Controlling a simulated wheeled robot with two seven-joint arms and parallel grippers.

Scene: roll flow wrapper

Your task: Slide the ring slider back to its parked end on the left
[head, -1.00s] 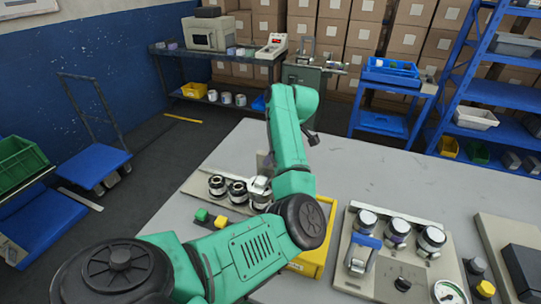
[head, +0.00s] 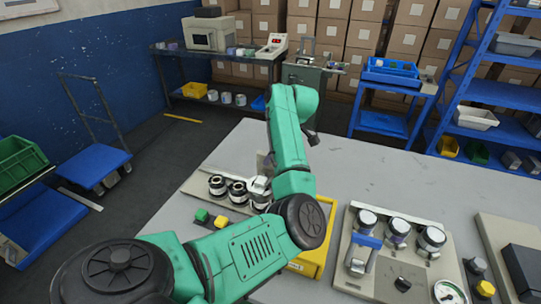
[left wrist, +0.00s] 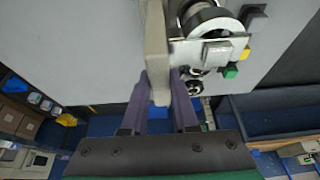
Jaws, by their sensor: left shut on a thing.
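In the head view a grey station (head: 197,194) carries several black-and-silver rings (head: 217,186) in a row. A silver piece (head: 260,187) and an upright beige plate (head: 264,162) stand at the row's right end, beside my green arm. My arm hides the left gripper there. In the left wrist view my left gripper (left wrist: 161,84) is shut on a beige plate (left wrist: 156,42) between its purple fingers. A silver bracket (left wrist: 217,52) and rings (left wrist: 193,88) lie just right of it. I cannot tell which part is the ring slider. The right gripper is not in view.
Green (head: 202,215) and yellow (head: 221,222) buttons sit in front of the rings. Further right is a panel (head: 350,274) with several knobs and a gauge. The table's back part (head: 370,165) is clear.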

